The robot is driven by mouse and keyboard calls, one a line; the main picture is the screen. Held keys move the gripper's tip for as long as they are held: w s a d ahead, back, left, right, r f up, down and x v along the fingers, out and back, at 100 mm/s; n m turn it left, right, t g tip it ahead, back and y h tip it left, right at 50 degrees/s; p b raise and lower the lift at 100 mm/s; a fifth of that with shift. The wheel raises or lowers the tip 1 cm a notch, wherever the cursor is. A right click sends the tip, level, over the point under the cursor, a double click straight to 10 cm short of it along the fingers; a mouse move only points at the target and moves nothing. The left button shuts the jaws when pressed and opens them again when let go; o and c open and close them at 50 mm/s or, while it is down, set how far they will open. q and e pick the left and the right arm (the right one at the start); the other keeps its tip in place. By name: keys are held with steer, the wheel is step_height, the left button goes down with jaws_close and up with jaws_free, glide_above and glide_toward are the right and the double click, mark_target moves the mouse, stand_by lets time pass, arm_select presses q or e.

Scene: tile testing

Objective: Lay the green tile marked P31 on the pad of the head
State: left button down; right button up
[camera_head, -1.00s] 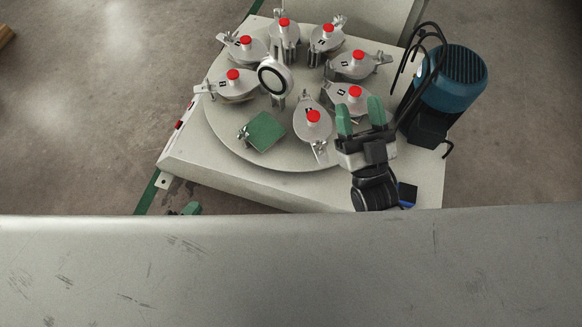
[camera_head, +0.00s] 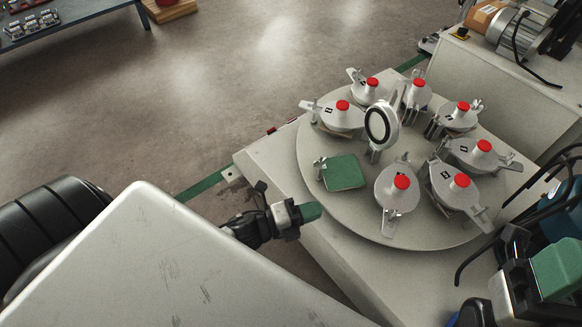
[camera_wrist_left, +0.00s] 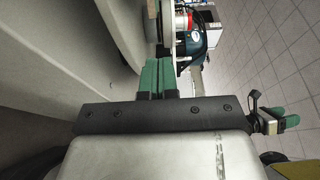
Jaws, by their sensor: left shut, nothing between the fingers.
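A green square tile (camera_head: 343,172) lies flat at the front-left of the round turntable (camera_head: 335,215), at the station with the open head. I cannot read any marking on it. The open head (camera_head: 381,125) stands tilted up behind it, its black ring showing. My left gripper (camera_head: 310,211) is off the front-left edge of the machine, apart from the tile. Its green fingers (camera_wrist_left: 160,77) are together and empty in the left wrist view. My right gripper (camera_head: 553,268) is at the lower right, partly cut off; its finger gap is not clear.
Several closed heads with red knobs (camera_head: 401,182) ring the turntable. A teal motor (camera_head: 572,215) and black cables stand at the right. The machine's pale bench (camera_head: 270,160) borders open floor at the left. A blue table (camera_head: 70,28) stands far left.

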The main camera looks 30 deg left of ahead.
mark_target(327, 184)
arm_select(q)
steer(key=w+b, duration=0.1)
steer(key=w, duration=0.2)
steer(key=shift+w, duration=0.7)
steer(key=shift+w, duration=0.1)
steer(key=shift+w+a, duration=0.15)
steer(key=shift+w, duration=0.85)
steer(key=shift+w+a, duration=0.1)
steer(key=shift+w, duration=0.85)
steer(key=shift+s, duration=0.1)
